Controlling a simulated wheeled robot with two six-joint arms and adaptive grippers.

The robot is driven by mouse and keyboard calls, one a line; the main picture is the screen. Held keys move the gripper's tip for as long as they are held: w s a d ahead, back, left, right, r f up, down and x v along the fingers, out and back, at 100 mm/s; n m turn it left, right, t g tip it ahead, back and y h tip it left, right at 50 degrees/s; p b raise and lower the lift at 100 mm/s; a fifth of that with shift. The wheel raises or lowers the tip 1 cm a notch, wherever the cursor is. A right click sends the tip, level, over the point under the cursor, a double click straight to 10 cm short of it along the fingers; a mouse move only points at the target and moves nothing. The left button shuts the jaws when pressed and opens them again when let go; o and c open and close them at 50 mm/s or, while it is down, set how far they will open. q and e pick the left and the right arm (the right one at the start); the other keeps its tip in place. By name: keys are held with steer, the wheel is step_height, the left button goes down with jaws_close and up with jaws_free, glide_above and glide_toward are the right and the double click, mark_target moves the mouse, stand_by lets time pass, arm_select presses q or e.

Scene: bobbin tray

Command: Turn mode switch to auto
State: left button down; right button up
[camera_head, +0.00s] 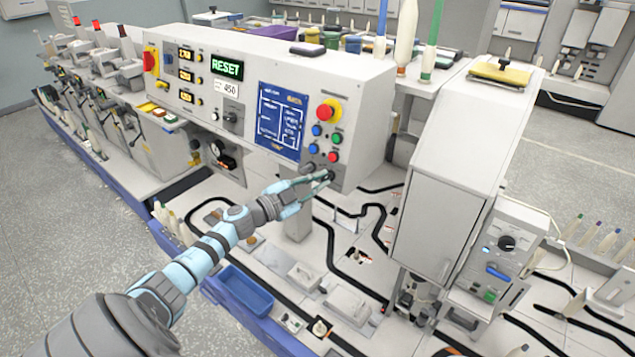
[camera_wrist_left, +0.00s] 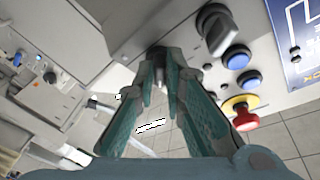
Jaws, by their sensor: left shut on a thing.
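The mode switch appears to be the small dark knob (camera_wrist_left: 158,52) low on the control box, between my fingertips in the left wrist view. Its pointer and label cannot be read. My left gripper (camera_head: 328,177) is at the lower right of the panel face, below the buttons; its teal fingers (camera_wrist_left: 160,75) close in on the knob from both sides. The fingers hide most of the knob. The control box (camera_head: 360,95) carries a lit green RESET display (camera_head: 227,67). My right gripper is not in view.
Beside the fingers are another black knob (camera_wrist_left: 215,28), blue buttons (camera_wrist_left: 237,57) and a red emergency stop (camera_wrist_left: 240,112) on yellow. A blue screen (camera_head: 282,122) is left of the buttons. A tall grey housing (camera_head: 440,215) stands to the right. A blue bin (camera_head: 240,290) lies below my arm.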

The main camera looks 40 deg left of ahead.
arm_select(q)
steer(key=shift+w+r+m, duration=0.1)
steer(key=shift+r+m, duration=0.15)
steer(key=shift+m, duration=0.25)
steer(key=c, duration=1.8)
jaws_free()
steer(key=shift+o, duration=0.7)
steer(key=shift+d+f, duration=0.1)
steer(key=v, duration=1.2)
